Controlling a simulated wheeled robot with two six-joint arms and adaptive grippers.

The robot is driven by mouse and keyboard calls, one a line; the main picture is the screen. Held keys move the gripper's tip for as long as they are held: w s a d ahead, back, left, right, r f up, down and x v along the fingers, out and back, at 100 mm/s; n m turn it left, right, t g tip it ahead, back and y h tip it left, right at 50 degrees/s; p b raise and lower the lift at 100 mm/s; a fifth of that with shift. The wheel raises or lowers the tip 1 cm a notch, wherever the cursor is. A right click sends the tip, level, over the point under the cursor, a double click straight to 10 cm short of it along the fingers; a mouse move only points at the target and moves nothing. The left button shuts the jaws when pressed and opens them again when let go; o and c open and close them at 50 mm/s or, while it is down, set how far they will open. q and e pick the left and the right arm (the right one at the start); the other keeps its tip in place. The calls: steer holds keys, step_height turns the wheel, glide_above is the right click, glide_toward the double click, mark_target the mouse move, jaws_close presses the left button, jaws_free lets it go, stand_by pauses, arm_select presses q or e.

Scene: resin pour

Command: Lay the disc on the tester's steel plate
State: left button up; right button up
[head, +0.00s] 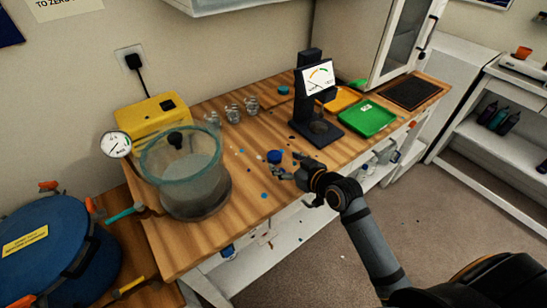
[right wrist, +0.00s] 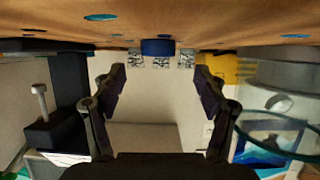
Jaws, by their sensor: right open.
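A small dark blue disc (head: 275,156) lies on the wooden bench, in front of the tester. It also shows in the right wrist view (right wrist: 158,47), upside down there, centred just beyond the fingertips. My right gripper (head: 286,165) is open and empty, low over the bench's front edge, close beside the disc; I cannot tell if it touches. Its spread fingers also show in the right wrist view (right wrist: 160,73). The tester (head: 304,100) is a black stand with a lit dial. Its small round plate (head: 319,127) is on the base and looks empty. My left gripper is out of view.
A glass vacuum chamber (head: 186,178) with a gauge stands left, before a yellow pump (head: 150,115). Several clear cups (head: 233,113) and a teal disc (head: 283,90) are behind. A green tray (head: 367,118) is right of the tester. Small blue spots dot the bench.

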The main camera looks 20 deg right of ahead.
mark_target(278, 159)
steer(key=x, duration=0.4)
steer(key=shift+w+f+p, duration=0.25)
steer(key=shift+f+p, duration=0.1)
steer(key=shift+w+f, duration=0.15)
steer(key=shift+d, duration=0.1)
steer(key=shift+c, duration=1.1)
steer(key=c, duration=1.1)
steer(key=shift+s+d+r, duration=0.1)
steer(key=shift+s+r, duration=0.15)
steer(key=shift+r, duration=0.8)
steer(key=shift+s+d+r, duration=0.1)
steer(key=shift+s+r, duration=0.15)
steer(key=shift+r, duration=0.85)
arm_select(q)
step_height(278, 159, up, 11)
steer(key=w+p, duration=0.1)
steer(key=p, duration=0.9)
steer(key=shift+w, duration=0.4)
arm_select(e)
steer(key=w+r+v, duration=0.1)
steer(key=r+v, duration=0.1)
steer(key=v, duration=1.3)
steer(key=shift+s+r, duration=0.2)
steer(key=shift+r, duration=0.3)
